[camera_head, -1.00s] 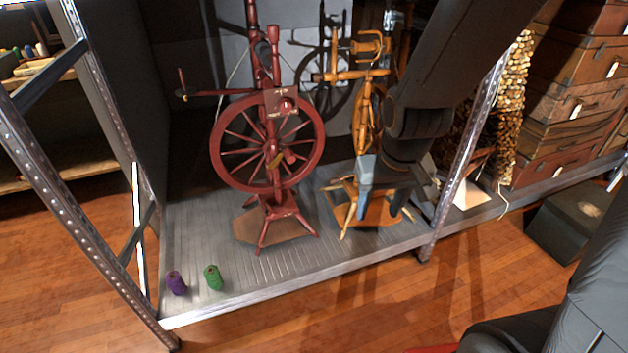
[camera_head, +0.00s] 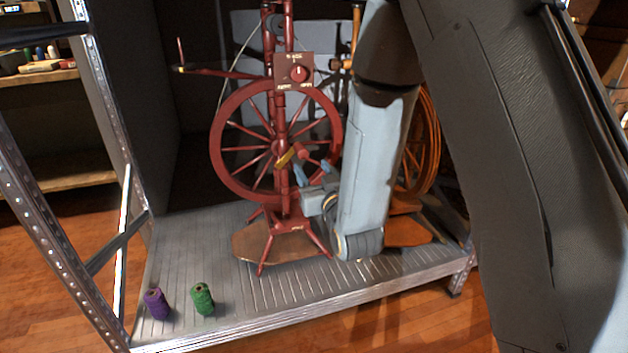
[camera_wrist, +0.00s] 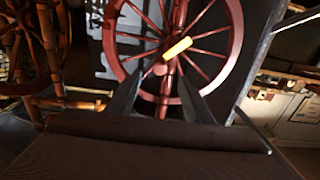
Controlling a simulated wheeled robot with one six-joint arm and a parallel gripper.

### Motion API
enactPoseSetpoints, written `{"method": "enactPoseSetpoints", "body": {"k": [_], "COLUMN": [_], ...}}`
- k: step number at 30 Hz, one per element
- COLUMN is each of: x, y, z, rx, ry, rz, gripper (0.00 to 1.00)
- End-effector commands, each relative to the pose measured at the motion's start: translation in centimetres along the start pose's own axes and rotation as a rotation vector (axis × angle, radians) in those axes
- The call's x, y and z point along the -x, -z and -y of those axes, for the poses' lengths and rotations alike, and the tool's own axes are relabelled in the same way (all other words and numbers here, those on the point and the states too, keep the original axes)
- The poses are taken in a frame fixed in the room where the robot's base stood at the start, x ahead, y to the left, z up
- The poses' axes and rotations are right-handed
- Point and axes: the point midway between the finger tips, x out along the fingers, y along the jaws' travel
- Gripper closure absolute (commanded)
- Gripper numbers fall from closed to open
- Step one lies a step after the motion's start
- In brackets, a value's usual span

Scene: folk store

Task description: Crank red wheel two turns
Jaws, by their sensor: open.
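The red spinning wheel (camera_head: 217,150) stands upright on a grey shelf deck, left of my arm in the head view. It also shows in the wrist view (camera_wrist: 236,35). A short yellow piece (camera_head: 286,158) and a red knob (camera_head: 302,152) sit near its hub. In the wrist view the yellow piece (camera_wrist: 178,48) is tilted, with the red knob (camera_wrist: 160,69) below it. My gripper (camera_head: 312,167) is open, close in front of the hub at its lower right. In the wrist view its two fingers (camera_wrist: 159,92) point toward the knob, with nothing held between them.
A yellow-orange wooden spinning wheel (camera_head: 432,145) stands right of my arm, partly hidden. A purple spool (camera_head: 156,304) and a green spool (camera_head: 202,299) stand at the deck's front left. A perforated metal post (camera_head: 50,230) rises at left.

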Motion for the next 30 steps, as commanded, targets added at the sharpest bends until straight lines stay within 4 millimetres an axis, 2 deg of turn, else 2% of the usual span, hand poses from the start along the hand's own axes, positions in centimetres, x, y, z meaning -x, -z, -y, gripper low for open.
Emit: {"method": "enactPoseSetpoints", "body": {"k": [5,30], "x": [-1.1,-10.1], "y": [0.1,0.0], "z": [0.1,0.0], "rx": [0.0,0.0], "ry": [0.001,0.0], "rz": [-0.006,-0.005], "gripper": [0.53,0.53]}}
